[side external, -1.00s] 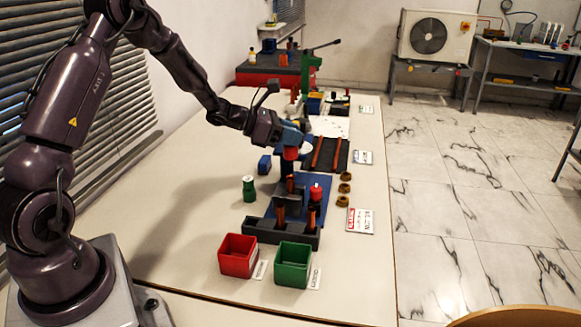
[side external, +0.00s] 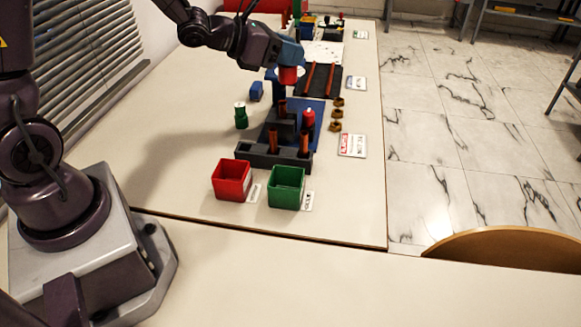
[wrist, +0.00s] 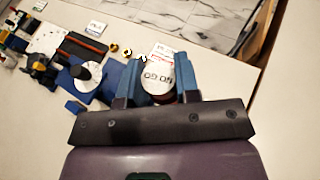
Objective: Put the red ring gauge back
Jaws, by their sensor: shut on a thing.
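My gripper (side external: 289,62) is shut on a red cylinder, which I take to be the red ring gauge (side external: 288,76), and holds it above the work area. In the wrist view the gauge (wrist: 158,76) shows a pale, lettered round face between the two blue fingers; its lower part is mostly hidden. A dark grey stepped block (side external: 284,128) with upright copper-coloured pins is nearer the camera. A second red piece (side external: 308,119) stands at its right. A green gauge (side external: 241,116) with a pale top stands on the table to the left.
A red bin (side external: 231,181) and a green bin (side external: 286,187) stand in front. A blue block (side external: 256,91) is at left, brass nuts (side external: 336,114) and a label card (side external: 352,144) at right. A dark tray (side external: 321,80) lies behind. The left tabletop is clear.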

